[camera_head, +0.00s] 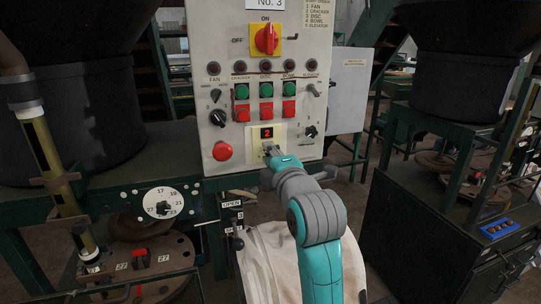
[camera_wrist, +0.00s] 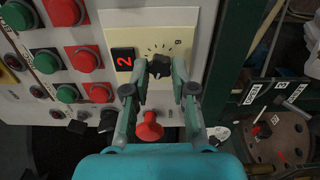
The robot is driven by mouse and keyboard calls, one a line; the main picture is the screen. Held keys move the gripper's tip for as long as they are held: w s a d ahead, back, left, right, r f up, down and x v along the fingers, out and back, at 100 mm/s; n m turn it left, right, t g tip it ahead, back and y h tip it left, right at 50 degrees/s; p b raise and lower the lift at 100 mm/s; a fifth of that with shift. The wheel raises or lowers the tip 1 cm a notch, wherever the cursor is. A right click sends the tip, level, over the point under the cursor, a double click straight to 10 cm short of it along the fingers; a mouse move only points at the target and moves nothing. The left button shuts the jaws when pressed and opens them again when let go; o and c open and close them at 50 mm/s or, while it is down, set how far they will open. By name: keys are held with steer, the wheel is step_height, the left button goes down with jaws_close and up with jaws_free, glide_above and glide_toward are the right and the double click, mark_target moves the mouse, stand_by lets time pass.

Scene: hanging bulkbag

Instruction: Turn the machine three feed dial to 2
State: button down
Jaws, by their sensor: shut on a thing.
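The panel marked No. 3 (camera_head: 205,120) faces me. A small display on it (camera_head: 266,132) shows a red 2, and the display also shows in the wrist view (camera_wrist: 124,60). Beside the display is a black feed dial (camera_wrist: 160,66) on a cream plate with printed marks. My gripper (camera_wrist: 160,72) is shut on the dial, one finger on each side. In the head view my gripper (camera_head: 269,150) reaches the panel just below the display and mostly hides the dial. I cannot read the dial's pointer exactly.
A red mushroom button (camera_head: 222,151) is left of my gripper, with red and green buttons above. A black knob (camera_head: 311,131) is to the right. A white numbered dial (camera_head: 163,203) sits lower left. A pale bag (camera_head: 270,265) hangs below the panel.

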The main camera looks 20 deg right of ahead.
steer(key=shift+f, duration=0.1)
stand_by(0.5)
steer(key=c, duration=1)
jaws_free()
steer(key=shift+o, duration=0.2)
steer(key=s, duration=0.7)
steer(key=shift+s, duration=0.3)
